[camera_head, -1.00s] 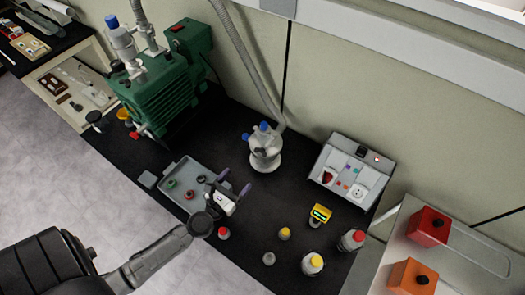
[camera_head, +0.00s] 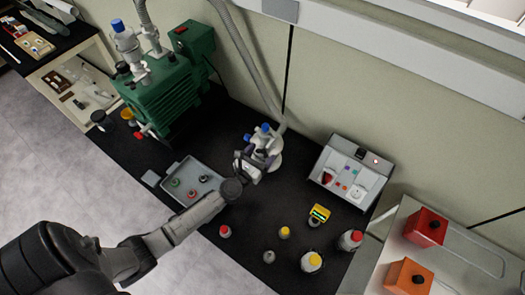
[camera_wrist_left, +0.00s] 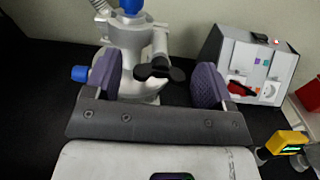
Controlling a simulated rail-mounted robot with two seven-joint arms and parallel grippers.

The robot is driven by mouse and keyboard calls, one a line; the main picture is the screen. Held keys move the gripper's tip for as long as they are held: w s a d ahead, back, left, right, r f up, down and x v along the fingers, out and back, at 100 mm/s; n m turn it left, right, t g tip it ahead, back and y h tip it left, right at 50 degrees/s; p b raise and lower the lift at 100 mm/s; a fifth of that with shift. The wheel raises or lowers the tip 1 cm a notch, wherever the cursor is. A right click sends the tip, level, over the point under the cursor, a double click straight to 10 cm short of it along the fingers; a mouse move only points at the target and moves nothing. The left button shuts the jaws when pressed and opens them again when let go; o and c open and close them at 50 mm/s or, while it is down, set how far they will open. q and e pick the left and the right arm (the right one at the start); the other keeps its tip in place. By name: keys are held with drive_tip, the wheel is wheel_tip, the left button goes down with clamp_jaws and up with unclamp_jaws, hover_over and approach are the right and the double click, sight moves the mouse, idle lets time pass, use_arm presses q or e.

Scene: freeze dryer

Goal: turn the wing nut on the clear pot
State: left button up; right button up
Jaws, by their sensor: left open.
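The clear pot (camera_head: 272,158) stands upright on the black bench and looks pale grey, with blue knobs on top. In the left wrist view the pot (camera_wrist_left: 125,55) fills the upper middle. A dark wing nut (camera_wrist_left: 160,70) faces the camera on its front. My left gripper (camera_head: 254,156) is at the pot's near side. In the left wrist view its two purple-padded fingers (camera_wrist_left: 158,82) are open, one on each side of the wing nut, with gaps between pads and wings. My right gripper is not in view.
A grey control box (camera_head: 350,175) stands right of the pot. A grey tray (camera_head: 190,183) with small round parts lies to the left. Several capped bottles stand in front, including a yellow-capped bottle (camera_head: 312,262). A green pump (camera_head: 168,85) is at the back left.

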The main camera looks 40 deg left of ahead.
use_arm(q)
drive_tip(key=shift+w, duration=0.6)
drive_tip(key=c, duration=0.9)
drive_tip(key=shift+c, duration=0.2)
drive_tip(key=shift+m, duration=0.3)
